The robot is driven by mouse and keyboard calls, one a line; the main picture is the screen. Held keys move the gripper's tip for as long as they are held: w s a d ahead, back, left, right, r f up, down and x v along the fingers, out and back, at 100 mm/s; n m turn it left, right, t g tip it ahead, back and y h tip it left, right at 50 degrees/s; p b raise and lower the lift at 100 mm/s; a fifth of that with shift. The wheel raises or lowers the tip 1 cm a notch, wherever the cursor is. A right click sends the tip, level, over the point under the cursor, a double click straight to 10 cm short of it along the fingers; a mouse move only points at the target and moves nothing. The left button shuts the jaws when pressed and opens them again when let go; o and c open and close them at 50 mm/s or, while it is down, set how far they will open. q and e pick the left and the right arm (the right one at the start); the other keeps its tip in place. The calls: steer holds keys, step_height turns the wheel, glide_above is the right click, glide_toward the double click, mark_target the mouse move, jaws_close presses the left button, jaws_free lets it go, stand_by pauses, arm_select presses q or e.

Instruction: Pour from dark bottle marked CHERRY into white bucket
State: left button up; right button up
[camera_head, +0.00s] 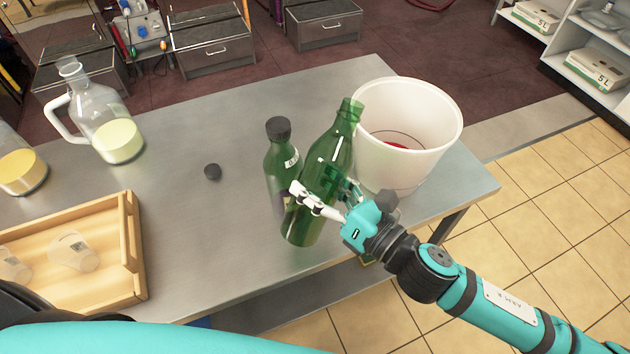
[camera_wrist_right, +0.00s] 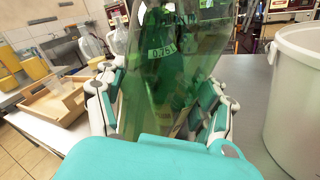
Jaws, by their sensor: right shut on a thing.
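A green see-through bottle (camera_head: 322,160) with no cap is between the fingers of my right gripper (camera_head: 328,198), which is shut on it. The bottle leans a little, its neck toward the white bucket (camera_head: 385,160). I cannot tell whether its base touches the table. It also fills the middle of the right wrist view (camera_wrist_right: 150,85). No CHERRY mark is readable on it. The white bucket stands open to the right, with some red at its bottom; its wall shows in the wrist view (camera_wrist_right: 293,110). My left gripper is not in view.
A second green bottle (camera_head: 280,165) with a dark cap stands close on the left. A loose black cap (camera_head: 212,172) lies on the metal table (camera_head: 200,220). A wooden tray (camera_head: 130,245) with clear cups and a jug (camera_head: 112,125) of pale liquid stand farther left.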

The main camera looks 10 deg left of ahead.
mark_target(299, 206)
steer(key=shift+n, duration=0.4)
steer(key=s+a+r+n+p, duration=0.1)
steer(key=p, duration=0.1)
steer(key=s+a+r+n+p, duration=0.1)
steer(key=s+n+p, duration=0.1)
steer(key=shift+s, duration=0.1)
steer(key=shift+s+a+n+p, duration=0.25)
steer(key=shift+s+n+p, duration=0.1)
steer(key=shift+n, duration=0.15)
steer(key=shift+s+a+n, duration=0.15)
steer(key=shift+s+n, duration=0.05)
steer(key=shift+n, duration=0.1)
stand_by(0.4)
